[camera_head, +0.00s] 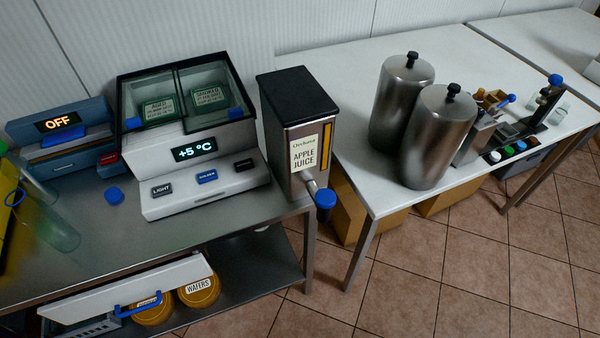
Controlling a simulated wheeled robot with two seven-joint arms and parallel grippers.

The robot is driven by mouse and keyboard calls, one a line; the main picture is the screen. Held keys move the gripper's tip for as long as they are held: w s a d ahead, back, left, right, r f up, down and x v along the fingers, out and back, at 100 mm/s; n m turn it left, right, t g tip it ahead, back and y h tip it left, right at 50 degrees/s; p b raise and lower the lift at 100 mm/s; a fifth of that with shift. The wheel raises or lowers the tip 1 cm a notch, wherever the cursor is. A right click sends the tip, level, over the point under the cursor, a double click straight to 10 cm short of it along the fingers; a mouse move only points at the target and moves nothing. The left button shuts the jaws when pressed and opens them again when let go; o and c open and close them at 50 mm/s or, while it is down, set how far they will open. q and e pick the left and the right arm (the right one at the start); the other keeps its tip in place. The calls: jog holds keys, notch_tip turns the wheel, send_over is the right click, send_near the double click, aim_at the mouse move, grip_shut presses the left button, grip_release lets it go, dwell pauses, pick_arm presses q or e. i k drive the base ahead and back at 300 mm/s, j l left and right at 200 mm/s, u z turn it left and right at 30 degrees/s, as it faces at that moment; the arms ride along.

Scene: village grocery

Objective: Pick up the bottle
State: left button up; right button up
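A clear, greenish glass vessel, which looks like the bottle (52,228), is on the steel counter (110,235) at the far left. It looks tilted or lying, but I cannot tell which, and its outline is hard to make out. A blue ring (14,197) shows at its left. A small blue cap-like piece (114,195) lies on the counter to its right. Neither of my grippers is in view.
A cooled display case (205,180) reading +5 °C and an apple juice dispenser (300,140) stand to the right. A blue device (60,140) reading OFF is behind. A yellow-green object (8,190) is at the left edge. A white drawer front (125,285) juts out below.

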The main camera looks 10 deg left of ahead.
aim_at(32, 212)
jog(key=l+u, duration=0.15)
jog(key=u, duration=0.2)
jog(key=i+l+u, duration=0.1)
jog(key=u, duration=0.25)
